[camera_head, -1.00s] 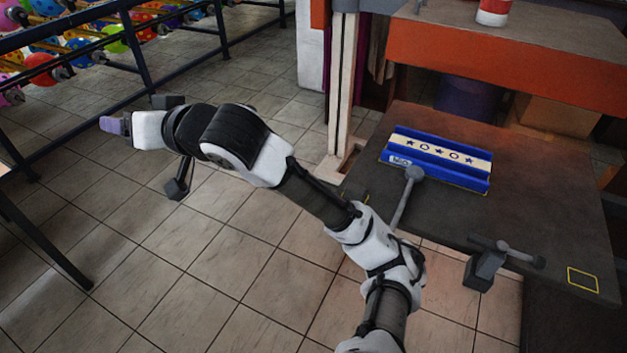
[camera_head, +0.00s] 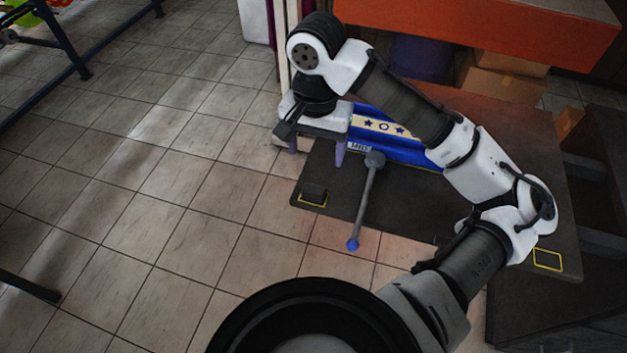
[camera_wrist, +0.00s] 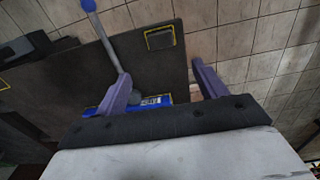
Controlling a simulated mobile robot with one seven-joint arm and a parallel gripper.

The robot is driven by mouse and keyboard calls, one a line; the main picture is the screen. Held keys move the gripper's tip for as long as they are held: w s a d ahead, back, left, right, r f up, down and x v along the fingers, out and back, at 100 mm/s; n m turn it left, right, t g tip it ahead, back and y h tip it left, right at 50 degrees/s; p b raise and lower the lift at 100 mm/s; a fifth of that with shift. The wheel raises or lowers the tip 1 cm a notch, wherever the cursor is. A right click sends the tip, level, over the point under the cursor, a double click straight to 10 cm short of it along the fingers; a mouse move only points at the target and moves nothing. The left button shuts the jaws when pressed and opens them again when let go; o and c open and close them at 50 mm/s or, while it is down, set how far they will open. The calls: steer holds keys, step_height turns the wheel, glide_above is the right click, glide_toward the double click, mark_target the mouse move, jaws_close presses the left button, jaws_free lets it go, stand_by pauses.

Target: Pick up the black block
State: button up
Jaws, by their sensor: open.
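The black block (camera_head: 314,193) is a small dark box. It sits at the left front corner of the dark table (camera_head: 400,215), inside a yellow outlined square. In the wrist view the black block (camera_wrist: 159,39) lies near the top middle, beyond the fingers. My gripper (camera_head: 316,155) is open and empty, with its purple fingers pointing down above the table's left edge. In the wrist view my gripper (camera_wrist: 160,85) shows its two fingers wide apart, with the block further out between their lines and not touched.
A grey lever with a blue ball end (camera_head: 353,244) stands right of the block and overhangs the table's front edge. A blue and white star-printed holder (camera_head: 385,128) lies behind it, partly hidden by my arm. An empty yellow square (camera_head: 547,260) marks the right front.

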glide_above(314, 189)
step_height(314, 189, down, 7)
steer(key=shift+w+d+r, duration=0.1)
steer(key=shift+f+p, duration=0.65)
steer(key=shift+f, duration=2.15)
steer(key=c, duration=1.1)
steer(key=shift+o, duration=0.2)
steer(key=shift+r, duration=0.1)
